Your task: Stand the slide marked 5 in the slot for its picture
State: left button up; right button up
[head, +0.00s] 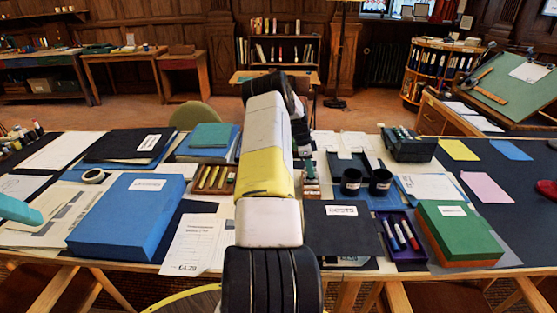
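My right arm rises through the middle of the head view and bends away at its top. Its far end, with my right gripper (304,150), shows only in part beside the yellow and white link, so its fingers cannot be made out. A small rack with red and pale parts (311,186) stands just below it, partly hidden by my arm. A wooden rack with yellow and green pieces (214,180) stands left of my arm. No slide marked 5 and no picture for it can be made out. My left gripper is not in view.
A large blue box (126,213) lies at left front. Two black cups (366,181), a purple tray of markers (402,240) and a green box (458,232) stand to the right. Dark binders (128,146) lie at back left. Coloured sheets (486,187) lie flat at far right.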

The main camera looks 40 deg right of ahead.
jog(key=shift+v, duration=3.9)
jog(key=a+r+n+t+y, duration=0.1)
jog(key=a+r+n+t, duration=0.35)
jog(key=a+r, duration=0.85)
jog(key=a+r+n+t+y, duration=0.1)
jog(key=a+r+n+y, duration=0.1)
jog(key=a+r+n, duration=1.05)
jog(key=s+a+r+n+t, duration=0.1)
jog(key=s+a+n, duration=0.3)
jog(key=s+a, duration=0.6)
jog(key=s+a+r+n+t+y, duration=0.1)
jog(key=s+a+n, duration=0.4)
jog(key=s+a, duration=0.5)
jog(key=a, duration=0.6)
jog(key=shift+a+n+t+y, duration=0.3)
jog(key=shift+t, duration=0.05)
